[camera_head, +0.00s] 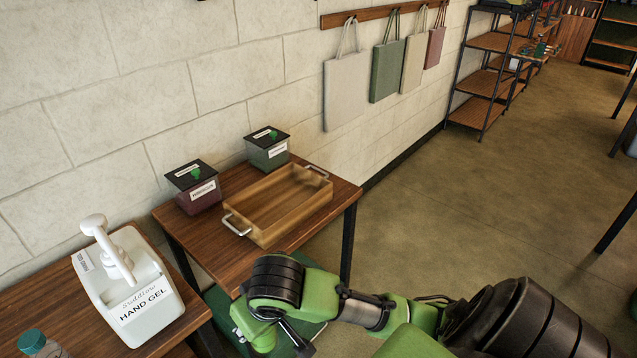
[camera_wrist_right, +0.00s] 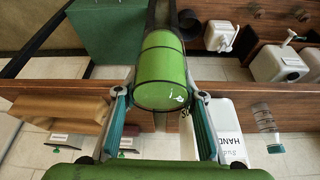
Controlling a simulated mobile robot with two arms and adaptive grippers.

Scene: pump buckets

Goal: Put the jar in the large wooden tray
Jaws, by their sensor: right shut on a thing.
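A green cylindrical jar (camera_wrist_right: 162,70) sits between the fingers of my right gripper (camera_wrist_right: 160,80) in the right wrist view. The fingers are shut on its sides. In the head view, my right arm reaches in front of the table and hides the jar. The large wooden tray (camera_head: 296,216) has metal handles and stands empty on the wooden table. It also shows at the left in the right wrist view (camera_wrist_right: 55,112). The jar is outside the tray, apart from it. My left gripper is not in view.
Two small lidded bins, one dark red (camera_head: 199,194) and one grey-green (camera_head: 268,154), stand behind the tray. A white hand gel pump container (camera_head: 135,295) and a teal-capped bottle (camera_head: 36,345) stand on the nearer table. Open floor (camera_head: 450,200) lies to the right.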

